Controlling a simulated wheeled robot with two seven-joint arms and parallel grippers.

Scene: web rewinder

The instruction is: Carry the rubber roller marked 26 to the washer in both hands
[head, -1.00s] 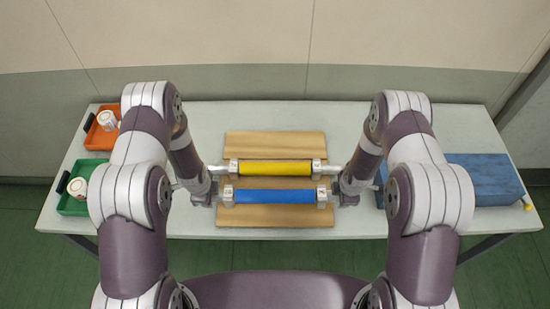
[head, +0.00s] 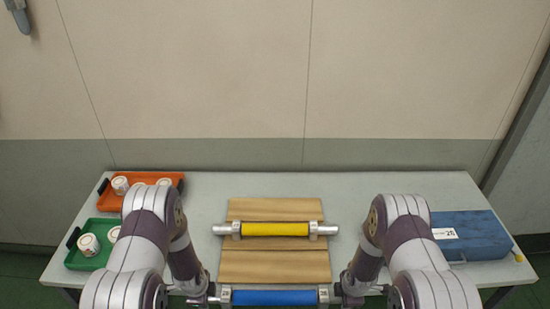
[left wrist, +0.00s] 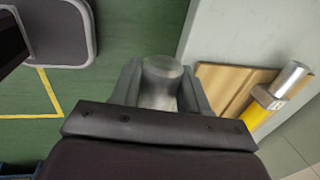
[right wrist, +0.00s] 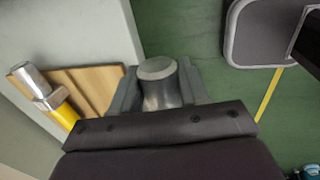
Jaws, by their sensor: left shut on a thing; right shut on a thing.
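A blue roller (head: 274,297) with metal ends lies level between my grippers at the bottom of the head view, in front of the table's near edge. My left gripper (head: 211,297) is shut on its left metal end (left wrist: 160,82). My right gripper (head: 339,297) is shut on its right metal end (right wrist: 157,82). A yellow roller (head: 274,229) rests on the brown board (head: 274,265). I cannot read a number on either roller. I cannot make out a washer for certain.
A blue box (head: 468,236) with a white label stands at the table's right. An orange tray (head: 150,178) and a green tray (head: 84,262) with white rolls are at the left. The wrist views show green floor (left wrist: 40,140) in front of the table (head: 345,190).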

